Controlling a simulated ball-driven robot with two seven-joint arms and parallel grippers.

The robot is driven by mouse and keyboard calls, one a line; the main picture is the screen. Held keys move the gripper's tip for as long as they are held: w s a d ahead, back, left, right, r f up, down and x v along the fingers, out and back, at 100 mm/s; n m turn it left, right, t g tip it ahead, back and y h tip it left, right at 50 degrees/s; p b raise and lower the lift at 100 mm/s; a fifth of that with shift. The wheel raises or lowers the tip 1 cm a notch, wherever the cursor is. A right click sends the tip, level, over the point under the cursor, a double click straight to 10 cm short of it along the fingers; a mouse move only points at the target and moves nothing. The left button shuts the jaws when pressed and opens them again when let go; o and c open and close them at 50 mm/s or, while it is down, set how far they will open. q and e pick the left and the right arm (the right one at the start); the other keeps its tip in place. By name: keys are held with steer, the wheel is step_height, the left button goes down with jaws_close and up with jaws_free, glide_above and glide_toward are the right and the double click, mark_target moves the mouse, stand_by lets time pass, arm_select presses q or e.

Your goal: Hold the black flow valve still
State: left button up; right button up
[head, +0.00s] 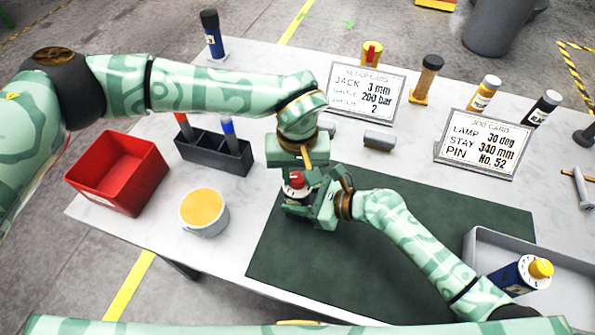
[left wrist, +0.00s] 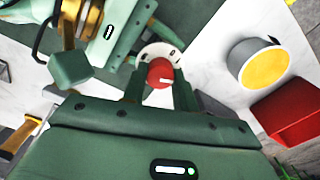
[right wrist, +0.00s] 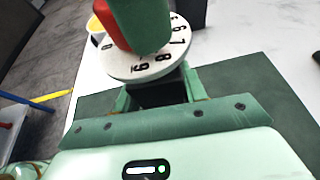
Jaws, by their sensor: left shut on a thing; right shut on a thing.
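The black flow valve (head: 292,194) stands at the left part of the dark green mat (head: 385,265). It has a white numbered dial (right wrist: 150,66) and a red knob (left wrist: 160,72) on top. My left gripper (head: 297,180) comes down from above and is shut on the red knob; in the left wrist view the knob sits between its fingers. My right gripper (head: 308,205) reaches in from the right and is shut on the black body (right wrist: 160,93) under the dial. The arms hide much of the valve in the head view.
Left of the mat are a white tub (head: 203,219) with yellow contents, a red bin (head: 118,175) and a black rack (head: 213,155). Behind are a grey block (head: 379,140), two cards (head: 365,92) (head: 487,143) and several bottles. A grey tray (head: 485,240) is at right.

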mark_target(297, 176)
arm_select(q)
steer(key=m, duration=1)
arm_select(e)
steer(key=shift+d, duration=0.1)
arm_select(q)
steer(key=shift+m, duration=0.3)
stand_by(0.3)
steer(key=o, duration=1)
step_height(297, 176, up, 8)
steer(key=shift+f, duration=0.25)
